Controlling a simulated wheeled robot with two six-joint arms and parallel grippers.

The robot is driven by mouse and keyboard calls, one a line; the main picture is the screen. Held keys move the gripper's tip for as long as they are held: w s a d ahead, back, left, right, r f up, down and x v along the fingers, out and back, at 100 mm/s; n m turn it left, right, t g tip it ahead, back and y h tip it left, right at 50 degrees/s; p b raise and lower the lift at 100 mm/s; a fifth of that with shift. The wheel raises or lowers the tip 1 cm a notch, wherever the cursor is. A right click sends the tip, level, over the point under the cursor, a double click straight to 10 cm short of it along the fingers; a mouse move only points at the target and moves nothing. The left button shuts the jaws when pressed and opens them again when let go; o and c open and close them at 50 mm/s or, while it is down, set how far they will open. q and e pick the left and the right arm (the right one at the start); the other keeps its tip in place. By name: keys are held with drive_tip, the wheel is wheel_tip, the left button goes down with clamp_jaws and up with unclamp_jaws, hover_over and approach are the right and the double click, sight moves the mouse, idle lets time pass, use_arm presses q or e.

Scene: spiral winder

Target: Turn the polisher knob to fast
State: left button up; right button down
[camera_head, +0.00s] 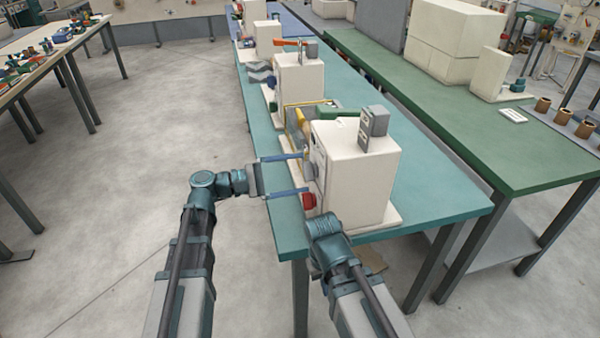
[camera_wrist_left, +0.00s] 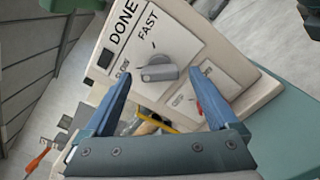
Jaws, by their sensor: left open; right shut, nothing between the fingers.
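The polisher is a white box-shaped machine (camera_head: 355,165) at the near end of the teal table. In the left wrist view its white panel shows a grey knob (camera_wrist_left: 157,68) with a raised grip bar. "FAST" (camera_wrist_left: 147,22) and a partly hidden slow label (camera_wrist_left: 122,68) are printed around it. I cannot tell which mark the knob points at. My left gripper (camera_head: 304,173) is open, its two blue fingers pointing at the panel, one on each side of the knob. Contact is not clear. My right gripper (camera_head: 322,226) is low by the machine's front corner; its fingers are mostly hidden.
A red button (camera_head: 308,201) is low on the machine's front face. A grey box (camera_head: 373,128) sits on its top. Other white machines (camera_head: 299,85) line the teal table (camera_head: 440,195) behind it. A green bench (camera_head: 480,140) stands at the right.

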use_arm(q)
drive_tip(key=shift+w+d, duration=0.15)
drive_tip(key=shift+d, duration=0.55)
drive_tip(key=c, duration=1.4)
drive_tip(key=shift+o, duration=0.2)
drive_tip(key=shift+f+m, duration=0.1)
drive_tip(key=shift+m, duration=7.8)
